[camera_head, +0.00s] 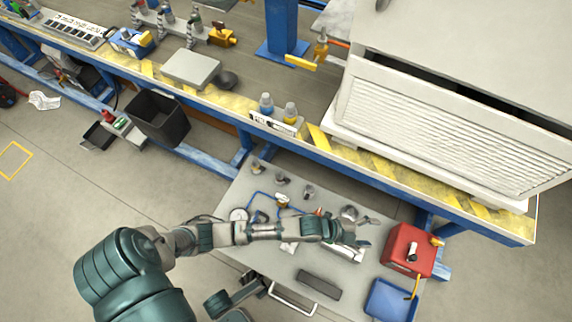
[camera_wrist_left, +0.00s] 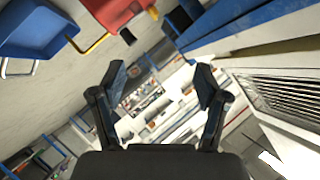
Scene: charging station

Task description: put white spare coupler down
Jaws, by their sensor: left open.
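My left gripper (camera_head: 350,230) reaches in from the left, low over the right part of the grey cart top (camera_head: 261,215). In the left wrist view its two dark fingers (camera_wrist_left: 160,80) stand wide apart with nothing between them. A pale rounded piece (camera_head: 350,212) lies just beyond the gripper, and a whitish block (camera_head: 346,253) lies just below it. I cannot tell which small pale part on the cart is the white spare coupler. The gripper hides part of the cart top.
A red box (camera_head: 408,252) and a blue bin (camera_head: 391,300) stand at the cart's right end. A dark flat bar (camera_head: 318,285) lies near the front edge. Behind the cart runs a long workbench with a blue and yellow edge (camera_head: 380,175), carrying a large white louvred unit (camera_head: 450,120).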

